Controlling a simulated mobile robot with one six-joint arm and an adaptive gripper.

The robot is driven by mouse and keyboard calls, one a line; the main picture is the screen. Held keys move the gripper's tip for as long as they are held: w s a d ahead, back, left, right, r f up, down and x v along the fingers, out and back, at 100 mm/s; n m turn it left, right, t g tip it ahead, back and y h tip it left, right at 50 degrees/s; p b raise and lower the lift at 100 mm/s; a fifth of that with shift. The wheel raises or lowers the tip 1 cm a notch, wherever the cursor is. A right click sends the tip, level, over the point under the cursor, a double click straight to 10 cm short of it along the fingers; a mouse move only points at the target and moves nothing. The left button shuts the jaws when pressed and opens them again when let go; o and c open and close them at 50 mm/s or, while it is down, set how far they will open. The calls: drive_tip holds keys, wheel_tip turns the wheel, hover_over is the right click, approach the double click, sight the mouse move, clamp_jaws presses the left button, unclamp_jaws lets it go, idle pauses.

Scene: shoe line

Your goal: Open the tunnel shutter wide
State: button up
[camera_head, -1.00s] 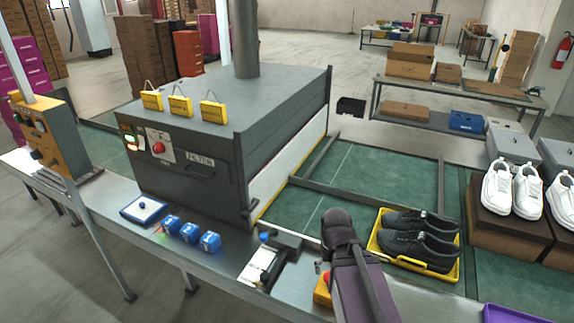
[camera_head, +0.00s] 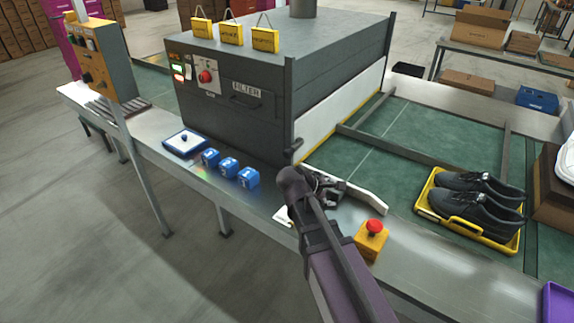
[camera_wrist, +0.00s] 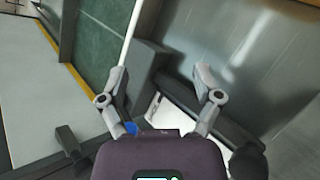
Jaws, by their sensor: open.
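The grey tunnel (camera_head: 230,110) stands over the belt. A white shutter panel (camera_head: 340,112) with a yellow lower edge covers its belt-side face, between dark posts. A dark handle-like piece (camera_head: 293,150) sticks out at the panel's near lower corner. In the wrist view the pale panel (camera_wrist: 35,115) lies at the left, with a dark knob-like piece (camera_wrist: 70,143) in front of it. My gripper (camera_head: 325,184) is open and empty, right of and nearer than that piece, apart from it. Its two spread fingers show in the wrist view (camera_wrist: 160,78).
A red-topped button box (camera_head: 371,240) stands right of my arm. Blue blocks (camera_head: 229,168) and a blue-edged tray (camera_head: 185,143) line the steel ledge. A yellow tray (camera_head: 440,214) holds dark shoes. The green belt (camera_head: 400,130) beside the shutter is mostly clear.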

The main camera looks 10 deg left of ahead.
drive_tip(key=w+a+n+t+h+b, duration=0.1)
drive_tip(key=w+a+n+t+b, duration=0.3)
drive_tip(key=a+n, duration=0.55)
drive_tip(key=n+t+b, duration=0.5)
approach(286, 155)
drive_tip(key=v, duration=0.3)
drive_tip(key=shift+f, duration=0.25)
drive_tip(key=shift+d, duration=0.1)
drive_tip(key=x, duration=1.3)
drive_tip(key=shift+w+d+r, duration=0.1)
drive_tip(key=shift+w+r, duration=0.05)
drive_tip(key=shift+w, duration=0.25)
drive_tip(key=shift+p, duration=0.3)
clamp_jaws()
